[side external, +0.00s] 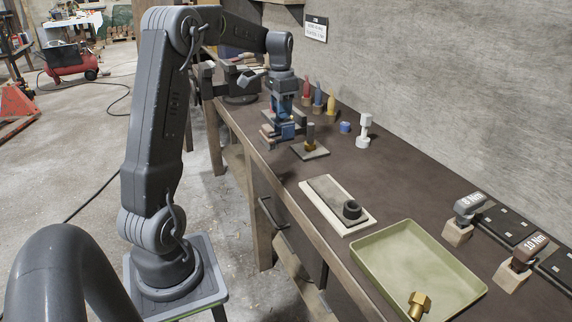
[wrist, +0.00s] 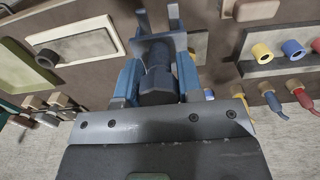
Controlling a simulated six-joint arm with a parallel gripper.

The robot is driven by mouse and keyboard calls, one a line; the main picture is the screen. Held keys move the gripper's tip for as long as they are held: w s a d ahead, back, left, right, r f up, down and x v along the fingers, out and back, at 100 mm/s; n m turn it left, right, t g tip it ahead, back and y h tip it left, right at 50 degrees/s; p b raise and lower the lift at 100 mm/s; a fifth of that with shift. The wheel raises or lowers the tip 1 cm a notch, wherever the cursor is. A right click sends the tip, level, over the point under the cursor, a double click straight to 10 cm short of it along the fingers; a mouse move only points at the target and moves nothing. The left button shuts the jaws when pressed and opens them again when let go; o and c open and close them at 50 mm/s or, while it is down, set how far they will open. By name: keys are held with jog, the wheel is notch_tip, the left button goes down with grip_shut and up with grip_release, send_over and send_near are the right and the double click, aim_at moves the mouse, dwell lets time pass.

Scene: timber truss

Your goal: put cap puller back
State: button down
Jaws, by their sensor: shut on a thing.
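My gripper (side external: 283,133) is above the bench, with its blue fingers shut. In the wrist view my gripper (wrist: 159,78) has a dark, blocky tool (wrist: 158,88) between its fingers, which I take to be the cap puller. A blue-grey forked part shows beyond it; I cannot tell whether it belongs to the tool. In the side view the fingers largely hide the held tool. A dark cylinder with a brass base (side external: 310,144) stands upright on a small square plate (side external: 312,153), just right of the gripper in the picture.
A pale board (side external: 325,196) with a dark ring (side external: 352,209) lies nearer the camera. A green tray (side external: 410,262) holds a brass fitting (side external: 419,304). A white fitting (side external: 364,132) and a blue cap (side external: 345,127) stand near the wall.

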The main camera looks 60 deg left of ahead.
aim_at(286, 136)
jog(key=s+a+r, duration=0.1)
jog(key=s+a, duration=0.5)
jog(key=s, duration=0.2)
jog(key=w+d+f, duration=0.1)
jog(key=w+f, duration=0.1)
jog(key=w, duration=0.1)
jog(key=w+d+f, duration=0.2)
jog(key=w, duration=0.1)
jog(key=w+d+f, duration=0.1)
jog(key=w+f, duration=0.1)
jog(key=w, duration=0.1)
jog(key=shift+w+d+f, duration=0.35)
jog(key=shift+w+d, duration=0.05)
jog(key=shift+f, duration=2)
jog(key=shift+f, duration=0.15)
jog(key=c, duration=0.8)
grip_release()
